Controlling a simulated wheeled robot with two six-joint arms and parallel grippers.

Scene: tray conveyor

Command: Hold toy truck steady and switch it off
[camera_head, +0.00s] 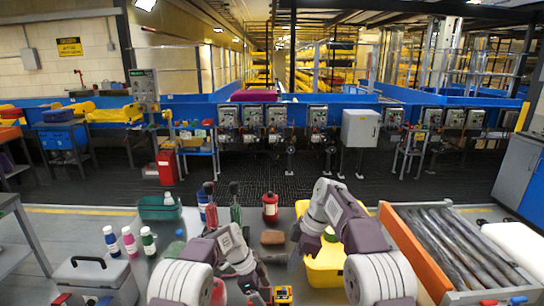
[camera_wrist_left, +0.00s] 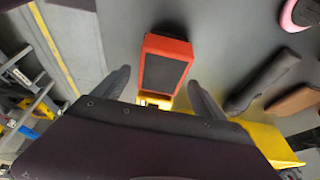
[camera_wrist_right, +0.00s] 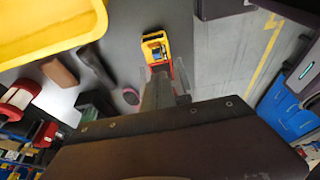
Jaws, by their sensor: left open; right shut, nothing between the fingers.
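The toy truck has a red bed with a dark inside, large in the left wrist view (camera_wrist_left: 165,62), and a yellow part that shows in the head view (camera_head: 283,294) and the right wrist view (camera_wrist_right: 154,46). It lies on the grey worktop. My left gripper (camera_wrist_left: 160,80) is open, with one finger on each side of the truck; I cannot tell whether they touch it. My right gripper (camera_wrist_right: 160,82) is shut and empty, its tips close to the truck's red and yellow parts. The switch itself is too small to make out.
A brown block (camera_head: 272,237) and a dark long object (camera_wrist_left: 262,82) lie near the truck. A yellow bin (camera_head: 326,268) stands right of it, beside an orange-framed roller tray (camera_head: 418,258). Several bottles (camera_head: 130,242) and a grey box (camera_head: 95,280) stand at the left.

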